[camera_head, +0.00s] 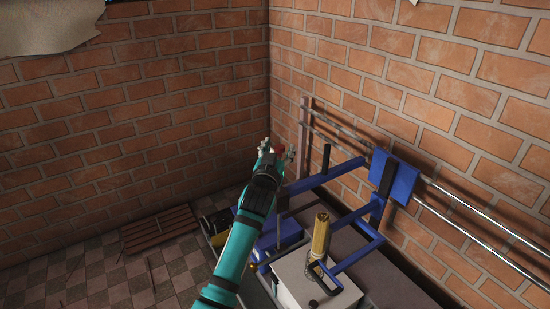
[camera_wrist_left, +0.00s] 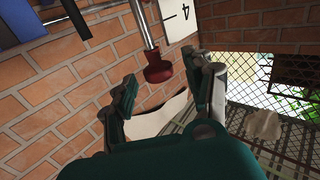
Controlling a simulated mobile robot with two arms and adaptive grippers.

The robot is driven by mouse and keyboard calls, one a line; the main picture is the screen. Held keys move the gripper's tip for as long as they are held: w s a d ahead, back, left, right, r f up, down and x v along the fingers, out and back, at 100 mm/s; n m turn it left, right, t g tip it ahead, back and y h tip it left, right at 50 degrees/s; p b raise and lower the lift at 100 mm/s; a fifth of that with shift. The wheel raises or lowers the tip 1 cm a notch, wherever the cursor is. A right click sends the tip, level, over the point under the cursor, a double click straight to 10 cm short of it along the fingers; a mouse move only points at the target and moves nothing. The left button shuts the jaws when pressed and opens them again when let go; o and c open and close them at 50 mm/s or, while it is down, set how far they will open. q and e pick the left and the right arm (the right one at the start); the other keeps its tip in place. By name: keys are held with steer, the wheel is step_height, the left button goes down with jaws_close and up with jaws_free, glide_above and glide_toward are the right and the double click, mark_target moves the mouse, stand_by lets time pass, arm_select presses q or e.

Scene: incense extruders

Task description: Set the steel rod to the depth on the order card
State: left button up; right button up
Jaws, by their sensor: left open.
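A steel rod (camera_wrist_left: 147,28) with a dark red knob (camera_wrist_left: 158,72) at its end shows in the left wrist view. My left gripper (camera_head: 277,151) is open at the knob. In the left wrist view its fingers (camera_wrist_left: 167,88) stand apart, with the knob between or just beyond their tips; I cannot tell if they touch it. A white plate (camera_wrist_left: 178,16) with a "4" and a short line stands beside the rod. I cannot make out an order card. My right gripper is not in view.
A blue frame (camera_head: 330,177) stands along the right brick wall, with long steel rails (camera_head: 455,190) on the wall. A brass cylinder (camera_head: 320,235) stands on a pale box (camera_head: 300,282). A wooden slatted pallet (camera_head: 160,228) lies on the checkered floor, left of my arm.

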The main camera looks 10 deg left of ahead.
arm_select(q)
steer(key=s, duration=1.1)
steer(key=shift+s, duration=0.25)
